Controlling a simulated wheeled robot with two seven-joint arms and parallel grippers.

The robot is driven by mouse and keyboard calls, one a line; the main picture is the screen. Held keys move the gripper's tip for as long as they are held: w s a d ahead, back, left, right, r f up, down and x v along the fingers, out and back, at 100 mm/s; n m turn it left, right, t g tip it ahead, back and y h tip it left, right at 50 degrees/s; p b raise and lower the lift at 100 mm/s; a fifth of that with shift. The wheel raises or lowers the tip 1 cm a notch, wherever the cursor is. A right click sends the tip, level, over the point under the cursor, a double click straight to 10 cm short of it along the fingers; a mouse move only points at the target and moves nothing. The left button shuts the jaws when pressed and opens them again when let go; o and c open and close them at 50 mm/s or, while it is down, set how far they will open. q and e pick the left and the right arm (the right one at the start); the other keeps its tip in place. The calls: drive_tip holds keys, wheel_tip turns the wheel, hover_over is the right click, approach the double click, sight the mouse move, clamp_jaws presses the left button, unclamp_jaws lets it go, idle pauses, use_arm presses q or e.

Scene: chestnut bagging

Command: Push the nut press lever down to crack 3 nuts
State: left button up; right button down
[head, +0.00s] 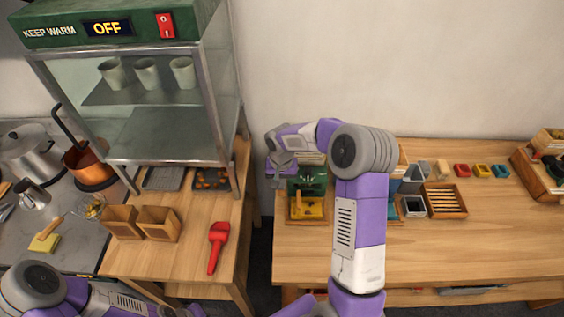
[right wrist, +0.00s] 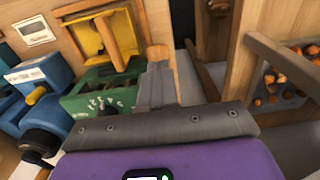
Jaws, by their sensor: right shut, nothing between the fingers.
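The nut press is a green body (head: 312,181) on the right-hand table, with a yellow tray (head: 311,209) in front of it. My right arm partly covers it. My right gripper (head: 281,175) is at the left side of the press, near its top. In the right wrist view, the fingers (right wrist: 158,65) are shut and empty beside a green block with white markings (right wrist: 98,101); a yellow tray (right wrist: 104,40) lies beyond. I cannot make out the press lever or whether the fingers touch it. No loose nut shows clearly at the press. My left gripper is out of view.
A blue machine (right wrist: 32,85) stands beside the green block. A slotted wooden box (head: 444,201) is right of my arm. The table front (head: 450,253) is clear. The warming cabinet (head: 130,90) and a red scoop (head: 217,246) are left.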

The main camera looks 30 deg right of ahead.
drive_tip(key=shift+f, duration=0.35)
wheel_tip(320, 180, up, 10)
drive_tip(key=p, duration=0.6)
drive_tip(key=shift+w+d+f, duration=0.2)
drive_tip(key=shift+w+f, duration=0.05)
drive_tip(key=shift+w, duration=0.05)
drive_tip(key=shift+f+b, duration=0.85)
drive_tip(key=shift+f, duration=0.4)
